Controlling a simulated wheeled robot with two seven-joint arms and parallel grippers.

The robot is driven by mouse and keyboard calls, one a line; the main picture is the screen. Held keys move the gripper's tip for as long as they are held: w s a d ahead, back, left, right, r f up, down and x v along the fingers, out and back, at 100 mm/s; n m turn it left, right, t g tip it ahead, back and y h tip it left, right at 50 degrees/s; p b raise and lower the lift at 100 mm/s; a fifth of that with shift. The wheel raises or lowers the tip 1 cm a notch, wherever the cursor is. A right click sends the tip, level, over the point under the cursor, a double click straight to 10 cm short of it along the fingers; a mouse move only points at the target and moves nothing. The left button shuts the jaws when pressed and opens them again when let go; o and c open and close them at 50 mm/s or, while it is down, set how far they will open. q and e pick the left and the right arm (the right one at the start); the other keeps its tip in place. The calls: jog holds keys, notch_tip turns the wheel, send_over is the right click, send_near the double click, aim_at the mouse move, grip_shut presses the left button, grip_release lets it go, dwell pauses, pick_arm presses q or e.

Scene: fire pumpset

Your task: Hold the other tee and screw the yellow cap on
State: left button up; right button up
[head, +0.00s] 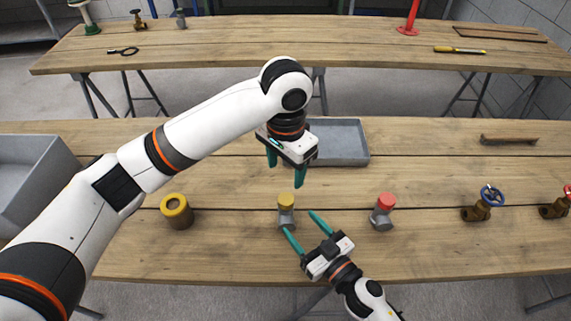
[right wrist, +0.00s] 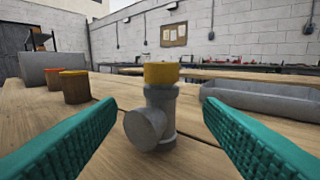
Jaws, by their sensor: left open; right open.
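A grey tee (head: 286,219) stands on the near bench with the yellow cap (head: 286,200) on its top. In the right wrist view the cap (right wrist: 161,73) sits upright on the tee (right wrist: 155,120), whose side branch faces the camera; how far it is threaded cannot be told. My right gripper (head: 301,223) is open, low over the bench, its fingers pointing at the tee from the near side with the tee between and ahead of them. My left gripper (head: 286,170) is open and empty, fingers down, above and behind the yellow cap. Another grey tee (head: 380,219) with a red cap (head: 386,200) stands to the right.
A brown pot with a yellow rim (head: 177,211) stands left. A red-topped pot (right wrist: 52,71) shows behind it in the right wrist view. A grey tray (head: 345,143) lies behind my left gripper. A blue-handled valve (head: 483,204) stands right. A grey bin (head: 32,178) is far left.

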jog(key=v, duration=0.5)
jog(key=shift+s+b, duration=0.1)
jog(key=shift+b, duration=0.3)
jog(key=shift+d, duration=0.1)
